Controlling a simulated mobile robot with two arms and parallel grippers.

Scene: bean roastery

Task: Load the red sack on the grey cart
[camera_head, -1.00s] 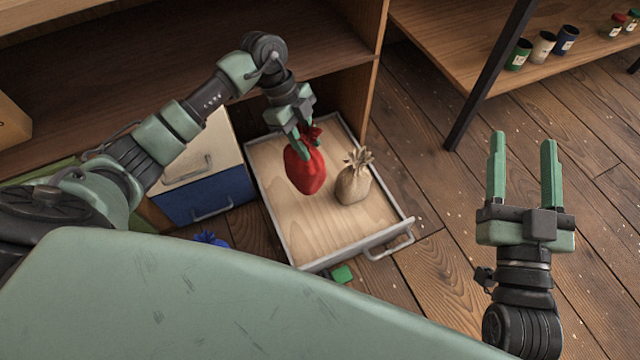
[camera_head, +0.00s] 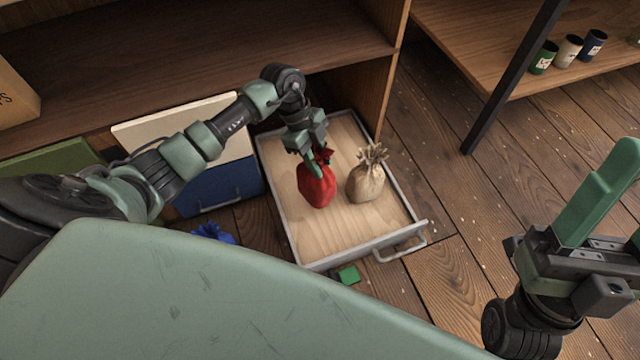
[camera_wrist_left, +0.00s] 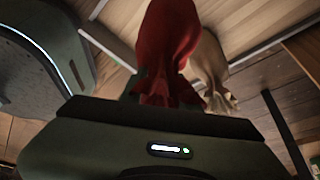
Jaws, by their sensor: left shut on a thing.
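The red sack (camera_head: 317,187) is in my left gripper (camera_head: 314,162), which is shut on its tied neck from above. The sack is over the wooden floor of the grey cart (camera_head: 350,254), left of a tan sack (camera_head: 366,184). I cannot tell whether its bottom touches the floor. In the left wrist view the red sack (camera_wrist_left: 166,45) hangs from the gripper, with the tan sack (camera_wrist_left: 209,68) just behind it. My right gripper (camera_head: 620,205) is open and empty at the right edge, partly cut off.
A shelf is behind. Cans (camera_head: 568,50) stand at upper right. Floor on the right is clear.

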